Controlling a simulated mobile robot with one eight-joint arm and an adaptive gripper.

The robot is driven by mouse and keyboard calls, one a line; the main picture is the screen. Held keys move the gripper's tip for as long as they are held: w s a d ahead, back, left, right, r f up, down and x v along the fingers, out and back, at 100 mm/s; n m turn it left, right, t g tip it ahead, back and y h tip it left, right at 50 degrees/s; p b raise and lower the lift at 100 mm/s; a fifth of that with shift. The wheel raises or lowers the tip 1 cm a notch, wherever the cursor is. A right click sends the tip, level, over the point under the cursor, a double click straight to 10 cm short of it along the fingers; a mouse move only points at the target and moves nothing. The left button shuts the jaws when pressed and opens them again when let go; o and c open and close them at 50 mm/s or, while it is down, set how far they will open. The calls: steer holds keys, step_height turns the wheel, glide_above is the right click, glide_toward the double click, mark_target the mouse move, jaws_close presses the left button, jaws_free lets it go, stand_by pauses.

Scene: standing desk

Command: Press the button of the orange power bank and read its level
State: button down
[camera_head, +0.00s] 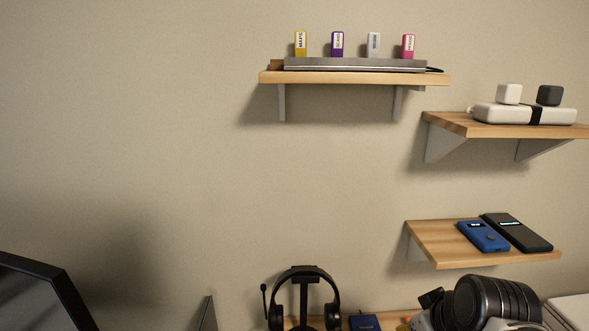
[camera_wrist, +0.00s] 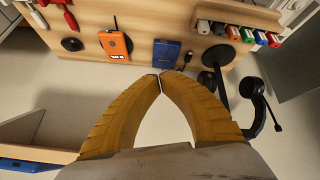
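The orange power bank (camera_wrist: 115,44) lies on the wooden desk surface (camera_wrist: 140,24) in the upper middle of the wrist view. The orange power bank is not clearly visible in the head view.
A headset stands at the desk (camera_head: 303,297). The wrist view shows a row of coloured items (camera_wrist: 252,36) and a dark round puck (camera_wrist: 72,44). A wall shelf (camera_head: 432,243) holds blue (camera_head: 484,237) and black (camera_head: 516,232) devices. Upper shelves hold USB sticks and chargers.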

steer(key=s+a+m, duration=0.3)
steer(key=s, duration=0.4)
steer(key=shift+r+m, duration=0.25)
steer(key=shift+m, duration=0.15)
